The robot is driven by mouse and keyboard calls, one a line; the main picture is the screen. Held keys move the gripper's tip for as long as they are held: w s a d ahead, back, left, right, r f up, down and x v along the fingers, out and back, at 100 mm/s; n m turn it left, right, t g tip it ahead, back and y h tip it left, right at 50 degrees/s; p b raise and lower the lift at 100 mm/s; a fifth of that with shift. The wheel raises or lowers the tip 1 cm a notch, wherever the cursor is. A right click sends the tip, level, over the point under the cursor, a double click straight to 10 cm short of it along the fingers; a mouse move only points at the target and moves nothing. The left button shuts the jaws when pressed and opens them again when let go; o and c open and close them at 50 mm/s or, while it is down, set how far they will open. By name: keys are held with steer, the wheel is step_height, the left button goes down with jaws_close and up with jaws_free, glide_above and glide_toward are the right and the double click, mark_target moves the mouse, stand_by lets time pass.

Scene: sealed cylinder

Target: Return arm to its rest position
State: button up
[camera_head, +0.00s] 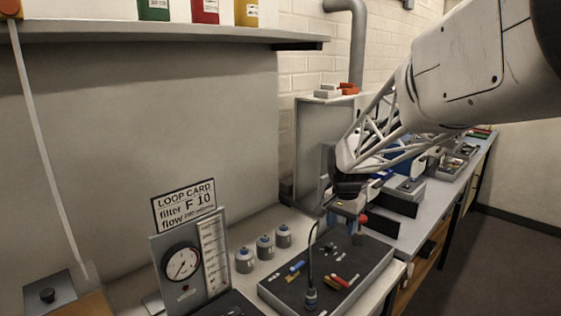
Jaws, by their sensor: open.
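My arm reaches in from the upper right. My gripper (346,216) points down and hangs over the back of a dark tray (267,289) on the bench. The gripper is small in the picture; it is open, and I see nothing held in it. A red part (363,219) shows beside its fingers, and I cannot tell what it belongs to. In the tray lie small blue, red and yellow pieces (340,282). A thin dark cable rises from a dark cylindrical piece (310,298) at the tray's front.
Three grey canisters (264,247) stand left of the tray. A gauge panel (183,265) with a loop card (184,204) stands further left. A shelf (160,33) with coloured containers overhangs the back. More equipment (405,188) crowds the bench behind my gripper. The floor (500,255) at right is clear.

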steer(key=s+d+r+n+t, duration=0.1)
steer(key=s+n, duration=0.6)
steer(key=s, duration=2.8)
steer(key=shift+s+d+r+n+t, duration=0.25)
steer(key=shift+r+t, duration=0.25)
steer(key=shift+r, duration=0.65)
